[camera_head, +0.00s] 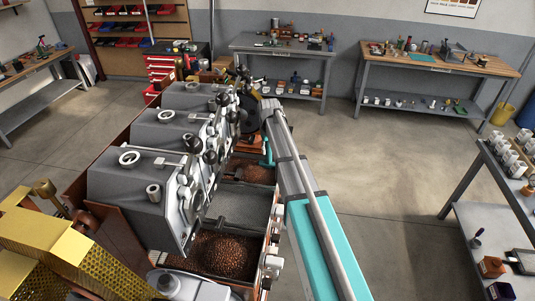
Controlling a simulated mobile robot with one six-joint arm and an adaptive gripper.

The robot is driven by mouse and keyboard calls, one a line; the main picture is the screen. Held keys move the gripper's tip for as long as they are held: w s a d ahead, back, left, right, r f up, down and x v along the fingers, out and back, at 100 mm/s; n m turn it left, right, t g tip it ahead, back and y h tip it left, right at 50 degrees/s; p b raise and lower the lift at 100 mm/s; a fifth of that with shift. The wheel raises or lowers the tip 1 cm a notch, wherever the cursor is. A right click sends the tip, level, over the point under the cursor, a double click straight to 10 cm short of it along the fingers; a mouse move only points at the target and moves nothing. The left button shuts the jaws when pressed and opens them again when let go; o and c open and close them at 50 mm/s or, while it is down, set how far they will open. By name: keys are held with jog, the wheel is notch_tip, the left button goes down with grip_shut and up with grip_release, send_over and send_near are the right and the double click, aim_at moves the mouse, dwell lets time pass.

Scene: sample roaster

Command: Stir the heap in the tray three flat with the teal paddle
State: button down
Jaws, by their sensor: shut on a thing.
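The sample roaster (150,170) has several grey drums in a row with trays along their right side. The far tray (248,183) holds a spread of brown beans (254,173), partly hidden by my arm and the drums. The teal paddle (268,152) shows as a small upright piece at this tray's right side, its lower end near the beans; I cannot tell whether it touches them. My gripper (262,133), dark and small at the far end of my arm, is shut on the paddle above the far tray. Its fingertips are hard to make out.
The near tray (195,268) holds a rounded heap of beans (222,253). The middle tray (240,206) looks bare and grey. Drum fronts with knobs (190,195) stand close left of the trays. Open floor (390,180) lies to the right, with workbenches beyond.

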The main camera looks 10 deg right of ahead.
jog(key=shift+w+d, duration=0.2)
jog(key=shift+w, duration=0.25)
jog(key=shift+s, duration=0.15)
jog(key=s+a, duration=0.4)
jog(key=s, duration=0.6)
jog(key=shift+a, duration=0.2)
jog(key=shift+w, duration=0.1)
dwell(0.5)
jog(key=shift+w+d, duration=0.7)
jog(key=shift+w, duration=0.95)
jog(key=shift+w+d, duration=0.75)
jog(key=shift+w, duration=0.95)
jog(key=shift+w+d, duration=0.7)
jog(key=shift+w, duration=0.95)
jog(key=shift+s, duration=0.1)
jog(key=s+a, duration=0.4)
jog(key=s, duration=0.6)
jog(key=shift+a, duration=0.15)
jog(key=shift+r, duration=0.1)
